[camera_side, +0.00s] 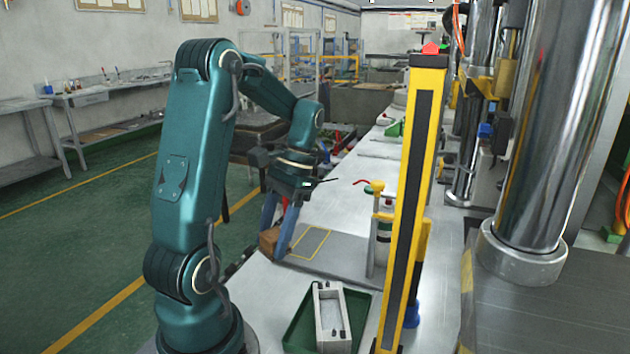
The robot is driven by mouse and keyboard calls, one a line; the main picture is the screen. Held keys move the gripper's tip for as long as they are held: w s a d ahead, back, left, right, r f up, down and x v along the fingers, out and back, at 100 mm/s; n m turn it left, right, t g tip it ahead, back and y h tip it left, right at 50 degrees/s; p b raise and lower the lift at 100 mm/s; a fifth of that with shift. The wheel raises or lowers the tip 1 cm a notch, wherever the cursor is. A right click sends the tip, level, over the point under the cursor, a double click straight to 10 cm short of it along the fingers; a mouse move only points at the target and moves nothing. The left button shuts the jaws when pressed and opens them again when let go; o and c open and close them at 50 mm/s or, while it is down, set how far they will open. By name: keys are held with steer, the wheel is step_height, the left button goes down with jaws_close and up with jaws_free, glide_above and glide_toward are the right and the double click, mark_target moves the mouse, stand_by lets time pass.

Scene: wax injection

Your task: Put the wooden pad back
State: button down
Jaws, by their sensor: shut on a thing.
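The wooden pad (268,240) is a small brown block, partly hidden by the fingers, at the left edge of the grey bench. My gripper (274,243) points down with its blue fingers on either side of the pad and is shut on it. The pad is low, close to the bench surface; whether it touches is hard to tell. A yellow-outlined rectangle (311,243) is marked on a grey plate just right of the pad.
A green tray (299,330) with a pale metal mould (333,318) stands at the front. A yellow and black post (414,180) rises to the right, beside a small stand with a yellow top (376,188). A large steel column (540,150) is farther right.

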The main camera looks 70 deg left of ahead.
mark_target(260, 234)
steer(key=s+f, duration=0.1)
steer(key=s, duration=0.2)
steer(key=shift+a+f, duration=0.2)
steer(key=shift+f, duration=0.2)
step_height(260, 234, down, 4)
steer(key=shift+r, duration=0.25)
steer(key=shift+f, duration=2)
steer(key=shift+f+n, duration=0.1)
steer(key=shift+n, duration=0.2)
steer(key=shift+c, duration=1.4)
jaws_free()
